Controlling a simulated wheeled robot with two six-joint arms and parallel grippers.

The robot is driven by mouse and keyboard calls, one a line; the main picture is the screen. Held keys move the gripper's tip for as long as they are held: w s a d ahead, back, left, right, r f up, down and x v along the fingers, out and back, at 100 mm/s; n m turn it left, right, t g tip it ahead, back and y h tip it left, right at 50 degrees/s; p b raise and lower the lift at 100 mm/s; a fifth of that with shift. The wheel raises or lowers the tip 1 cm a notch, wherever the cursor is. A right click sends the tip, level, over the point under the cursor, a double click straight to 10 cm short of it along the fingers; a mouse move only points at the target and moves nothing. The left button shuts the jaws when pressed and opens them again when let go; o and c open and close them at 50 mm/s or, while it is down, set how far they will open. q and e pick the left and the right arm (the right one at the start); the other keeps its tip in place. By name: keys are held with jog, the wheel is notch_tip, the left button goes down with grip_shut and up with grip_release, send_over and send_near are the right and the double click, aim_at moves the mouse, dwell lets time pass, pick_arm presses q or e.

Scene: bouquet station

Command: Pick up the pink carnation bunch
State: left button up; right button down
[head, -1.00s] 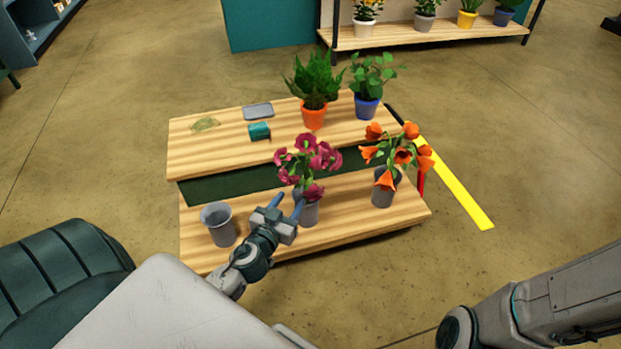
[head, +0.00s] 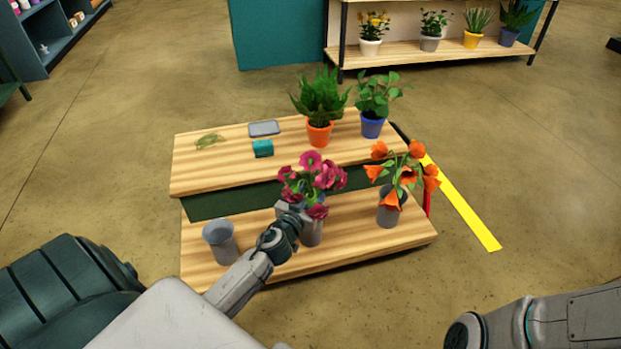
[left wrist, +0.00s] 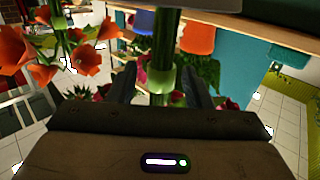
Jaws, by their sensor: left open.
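The pink carnation bunch (head: 322,175), with magenta blooms, stands in a grey bucket (head: 313,233) on the lower step of the wooden stand. My left gripper (head: 302,203) is at the bunch just above the bucket's rim, its fingertips mostly hidden by blooms. In the left wrist view the open fingers of my left gripper (left wrist: 160,88) stand either side of green stems with a pale green band (left wrist: 161,79). I cannot tell whether they touch. Some pink blooms (left wrist: 228,103) show behind the fingers. My right gripper is out of view.
Orange flowers (head: 403,175) stand in a grey bucket to the right. An empty grey bucket (head: 220,242) is to the left. Potted plants in orange (head: 319,134) and blue (head: 372,125) pots, a teal block (head: 263,149) and a grey tray (head: 264,128) are on the upper step.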

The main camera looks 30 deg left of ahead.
pick_arm(q)
jog(key=shift+w+a, duration=0.1)
jog(key=shift+w, duration=0.6)
jog(key=c, duration=0.9)
grip_shut()
jog(key=shift+r, duration=0.15)
